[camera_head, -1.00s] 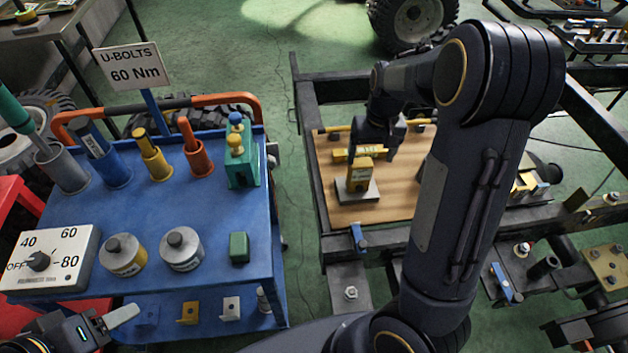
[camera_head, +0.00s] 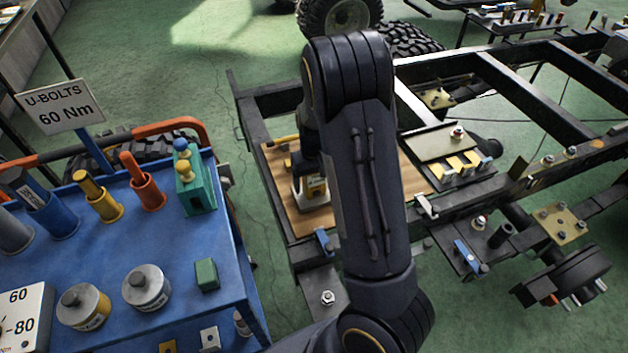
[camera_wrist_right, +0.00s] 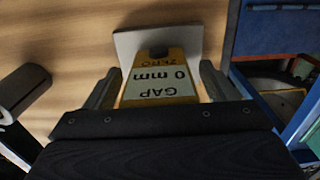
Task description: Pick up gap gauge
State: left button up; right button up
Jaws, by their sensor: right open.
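A yellow block labelled "GAP 0 mm ZERO" (camera_wrist_right: 161,80) stands on a light grey plate (camera_wrist_right: 190,40) on the wooden board; I take it for the gap gauge. It also shows in the head view (camera_head: 316,187), partly covered by my right arm. My right gripper (camera_wrist_right: 159,76) is open, with one finger on each side of the yellow block in the right wrist view. I cannot tell whether the fingers touch it. In the head view the right gripper is mostly hidden behind my arm. My left gripper is not in view.
The wooden board (camera_head: 283,205) lies on the dark chassis frame (camera_head: 262,200). A blue tool trolley (camera_head: 110,240) stands on the left. A tray of yellow parts (camera_head: 452,160) sits right of my arm. A dark cylinder (camera_wrist_right: 22,88) lies left of the gripper.

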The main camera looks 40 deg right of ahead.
jog(key=c, duration=1.1)
jog(key=shift+c, duration=0.2)
jog(key=shift+r, duration=0.15)
